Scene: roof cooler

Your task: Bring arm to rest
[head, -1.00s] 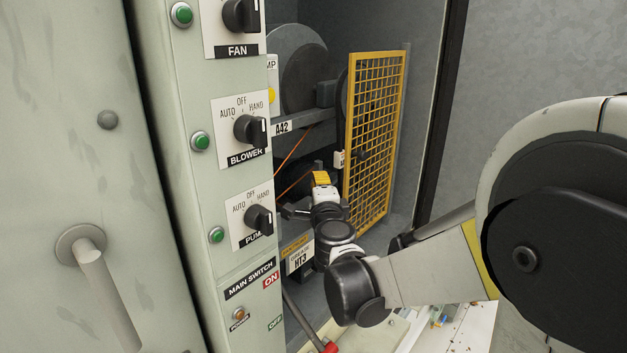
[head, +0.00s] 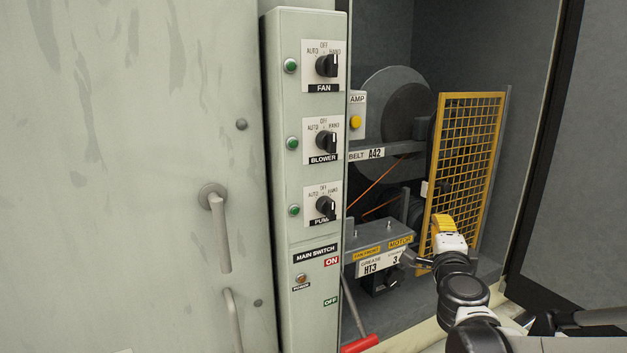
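My gripper (head: 422,262) shows at the lower right of the head view, at the end of my black and white arm. Its dark fingers point left, in front of the motor's grey base plate (head: 375,246) with the HT3 label. The yellow part on my wrist overlaps the lower edge of the yellow mesh guard (head: 465,160). The fingers are small and dark here, so I cannot tell whether they are open or shut. I see nothing held between them.
A door with handles (head: 219,230) fills the left. A dark frame edge (head: 540,150) bounds the opening at right.

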